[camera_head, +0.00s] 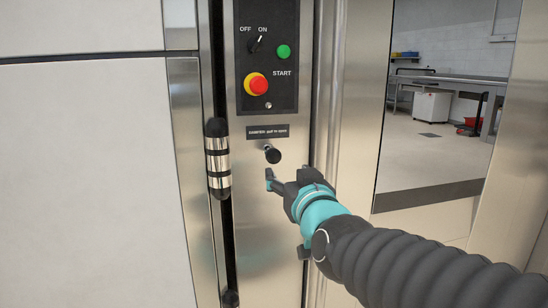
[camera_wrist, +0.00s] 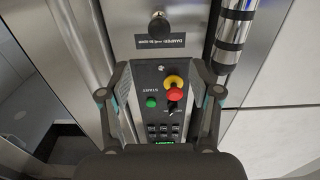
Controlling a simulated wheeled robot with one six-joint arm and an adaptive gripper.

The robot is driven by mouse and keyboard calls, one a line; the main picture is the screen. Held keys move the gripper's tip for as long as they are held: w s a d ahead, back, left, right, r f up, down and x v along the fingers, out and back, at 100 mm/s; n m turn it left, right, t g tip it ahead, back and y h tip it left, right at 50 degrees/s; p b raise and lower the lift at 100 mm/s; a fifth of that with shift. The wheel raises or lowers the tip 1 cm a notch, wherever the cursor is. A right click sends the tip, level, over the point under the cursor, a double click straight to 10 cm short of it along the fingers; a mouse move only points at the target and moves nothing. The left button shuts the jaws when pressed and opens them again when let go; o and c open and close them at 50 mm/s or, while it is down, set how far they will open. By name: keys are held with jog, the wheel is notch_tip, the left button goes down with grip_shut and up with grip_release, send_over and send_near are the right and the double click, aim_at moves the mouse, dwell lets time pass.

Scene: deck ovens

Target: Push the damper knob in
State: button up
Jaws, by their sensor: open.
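The damper knob (camera_head: 272,154) is a round black knob on the steel column, just below a dark damper label (camera_head: 267,131). It stands out from the panel. In the wrist view, which is turned over, the knob (camera_wrist: 158,22) is at the top, beyond the label (camera_wrist: 160,41). My gripper (camera_head: 276,184) is just below the knob in the head view, apart from it. In the wrist view my gripper (camera_wrist: 160,76) has its two fingers spread wide with nothing between them. The far finger is partly hidden in the head view.
Above the knob is a black control panel (camera_head: 266,95) with an OFF/ON switch (camera_head: 258,43), a green start button (camera_head: 284,51) and a red-and-yellow stop button (camera_head: 256,84). A vertical door handle (camera_head: 217,159) stands out left of the knob. A steel post (camera_head: 328,90) is to the right.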

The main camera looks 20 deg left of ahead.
aim_at(275, 156)
jog(key=x, duration=1.3)
jog(key=shift+w+p, duration=0.2)
jog(key=shift+p, duration=0.1)
grip_shut()
